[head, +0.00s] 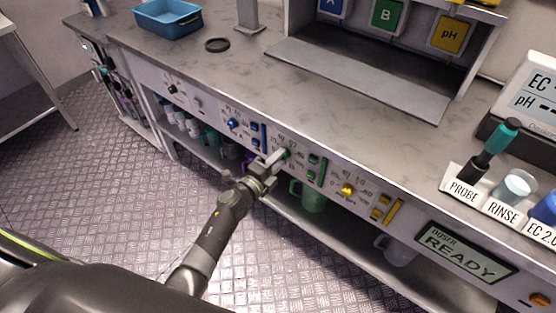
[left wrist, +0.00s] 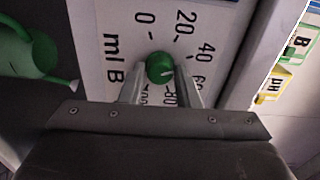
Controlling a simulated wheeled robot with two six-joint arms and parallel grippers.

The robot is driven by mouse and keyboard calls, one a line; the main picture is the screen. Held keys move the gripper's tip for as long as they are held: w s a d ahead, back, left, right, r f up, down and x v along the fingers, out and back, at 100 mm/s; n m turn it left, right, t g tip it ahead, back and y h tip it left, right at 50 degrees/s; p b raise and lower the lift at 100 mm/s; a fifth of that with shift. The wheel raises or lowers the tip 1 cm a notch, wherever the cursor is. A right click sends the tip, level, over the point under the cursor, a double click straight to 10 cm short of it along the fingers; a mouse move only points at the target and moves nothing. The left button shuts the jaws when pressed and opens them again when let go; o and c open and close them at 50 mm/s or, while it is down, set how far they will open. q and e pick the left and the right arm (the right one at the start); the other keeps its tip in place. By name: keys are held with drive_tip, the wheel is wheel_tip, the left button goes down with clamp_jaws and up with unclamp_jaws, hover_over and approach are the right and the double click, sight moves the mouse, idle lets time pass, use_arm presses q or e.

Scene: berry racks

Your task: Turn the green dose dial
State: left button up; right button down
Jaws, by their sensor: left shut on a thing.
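The green dose dial (left wrist: 160,66) sits on the white front panel, with printed numbers from 0 to 100 around it and "ml B" beside it. A pale mark on the dial points toward the lower right in the left wrist view, near the 80. My left gripper (head: 274,159) has its fingers on either side of the dial, shut on it. In the head view the gripper mostly covers the dial (head: 286,154). My right gripper is not in view.
A blue dial (head: 233,124) and a yellow dial (head: 347,190) flank the green one on the panel. A green watering can (head: 312,196) stands on the shelf below. The display (head: 462,246) reads "DOSER READY". Floor (head: 110,190) in front is clear.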

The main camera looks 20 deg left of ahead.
use_arm(q)
drive_tip(key=shift+f, duration=0.1)
idle(0.4)
drive_tip(key=o, duration=1)
drive_tip(key=shift+c, duration=0.2)
drive_tip(key=shift+s, duration=0.1)
drive_tip(key=v, duration=1.7)
drive_tip(key=shift+s+a, duration=0.1)
